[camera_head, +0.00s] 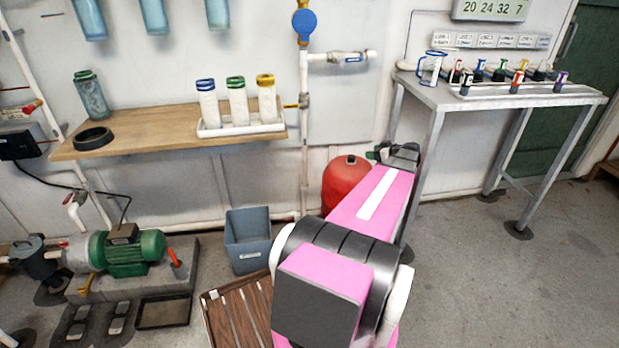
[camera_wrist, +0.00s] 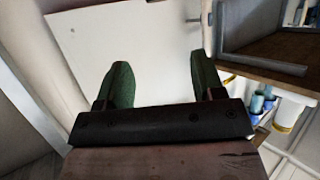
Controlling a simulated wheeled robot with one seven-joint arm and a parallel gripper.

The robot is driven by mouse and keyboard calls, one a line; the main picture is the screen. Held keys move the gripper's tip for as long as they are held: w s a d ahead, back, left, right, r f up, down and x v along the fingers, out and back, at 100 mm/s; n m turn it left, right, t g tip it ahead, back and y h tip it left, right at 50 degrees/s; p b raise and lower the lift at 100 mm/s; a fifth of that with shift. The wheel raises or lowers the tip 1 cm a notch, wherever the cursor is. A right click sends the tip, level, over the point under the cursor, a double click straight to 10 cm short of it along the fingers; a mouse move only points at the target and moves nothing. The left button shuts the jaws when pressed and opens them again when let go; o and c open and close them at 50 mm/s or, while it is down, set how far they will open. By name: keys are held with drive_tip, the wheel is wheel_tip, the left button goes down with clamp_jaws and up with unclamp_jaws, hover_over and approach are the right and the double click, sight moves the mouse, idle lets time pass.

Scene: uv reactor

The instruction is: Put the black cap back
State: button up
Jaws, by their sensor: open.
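A black ring-shaped cap (camera_head: 93,138) lies flat near the left front edge of the wooden wall shelf (camera_head: 160,135). A blue-grey translucent vessel (camera_head: 91,98) with a green rim stands upright behind it, apart from it. My gripper (camera_wrist: 160,78) is open, with two green fingers spread and nothing between them. In the head view my arm reaches forward past the red tank, and its dark end is near the metal table's left legs, far to the right of the cap. I cannot make out the cap in the wrist view.
A white tray (camera_head: 240,129) with three white cartridges with blue, green and yellow tops stands on the shelf's right. Blue vessels (camera_head: 153,15) hang above the shelf. A vertical pipe (camera_head: 304,130) with valves lies between shelf and metal table (camera_head: 450,96). A green pump (camera_head: 125,252) and grey bin (camera_head: 247,240) stand below.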

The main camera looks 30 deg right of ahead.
drive_tip(key=w+a+f+g+y, duration=0.1)
drive_tip(key=w+a+g, duration=0.1)
drive_tip(key=a, duration=0.9)
drive_tip(key=w+a+f+m+g, duration=0.1)
drive_tip(key=a+f+g, duration=0.15)
drive_tip(key=a, duration=0.75)
drive_tip(key=w+a+f+g+y, duration=0.1)
drive_tip(key=w+a+g, duration=0.15)
drive_tip(key=a, duration=0.85)
drive_tip(key=s+a+m+g+h, duration=0.1)
drive_tip(key=s+a, duration=0.3)
drive_tip(key=a, duration=0.5)
drive_tip(key=s+a+m+g+h, duration=0.1)
drive_tip(key=s+a+g+h, duration=0.1)
drive_tip(key=a, duration=0.6)
drive_tip(key=s+a+g+h, duration=0.2)
drive_tip(key=s+a, duration=0.4)
drive_tip(key=a, duration=0.3)
drive_tip(key=shift+a+m+g+h, duration=0.3)
drive_tip(key=shift+m+h, duration=0.1)
drive_tip(key=shift+h, duration=0.3)
